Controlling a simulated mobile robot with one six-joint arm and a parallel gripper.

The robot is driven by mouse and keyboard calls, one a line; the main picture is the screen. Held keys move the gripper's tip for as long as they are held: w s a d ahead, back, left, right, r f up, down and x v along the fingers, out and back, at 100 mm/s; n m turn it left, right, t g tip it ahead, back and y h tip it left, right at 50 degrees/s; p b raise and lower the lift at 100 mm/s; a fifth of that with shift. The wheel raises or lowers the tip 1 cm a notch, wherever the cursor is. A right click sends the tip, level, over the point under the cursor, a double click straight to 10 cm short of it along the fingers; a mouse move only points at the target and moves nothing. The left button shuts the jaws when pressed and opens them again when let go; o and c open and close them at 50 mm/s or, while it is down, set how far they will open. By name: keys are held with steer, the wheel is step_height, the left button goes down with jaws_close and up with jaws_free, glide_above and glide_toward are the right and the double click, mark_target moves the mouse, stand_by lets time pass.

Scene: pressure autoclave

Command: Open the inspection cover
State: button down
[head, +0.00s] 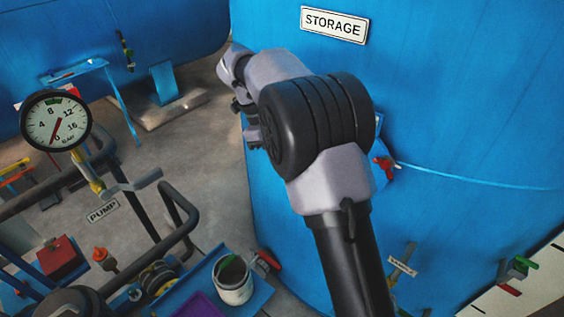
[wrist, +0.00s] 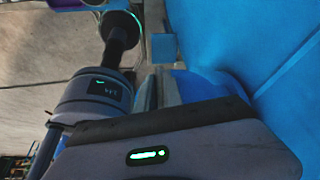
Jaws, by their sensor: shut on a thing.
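I cannot make out the whole inspection cover in either view. The blue storage tank (head: 450,110) fills the right of the head view, and its blue wall (wrist: 285,110) is at the right of the wrist view. My arm reaches up in front of the tank and hides part of it. My gripper (wrist: 160,92) is low in the wrist view, close to the tank wall. It is shut on a blue part (wrist: 205,85), mostly hidden by the gripper's body. Whether this part belongs to the cover cannot be told.
A pressure gauge (head: 56,121) and dark pipes stand at the left, beside a PUMP label (head: 103,210). A white pot (head: 233,280) stands low in the middle. A red valve handle (head: 384,165) is behind my arm. Grey floor (head: 200,150) is open between the tanks.

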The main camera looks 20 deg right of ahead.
steer(key=c, duration=1.5)
jaws_free()
steer(key=p+v, duration=1)
steer(key=v, duration=0.7)
steer(key=shift+r, duration=0.25)
steer(key=shift+w, duration=0.1)
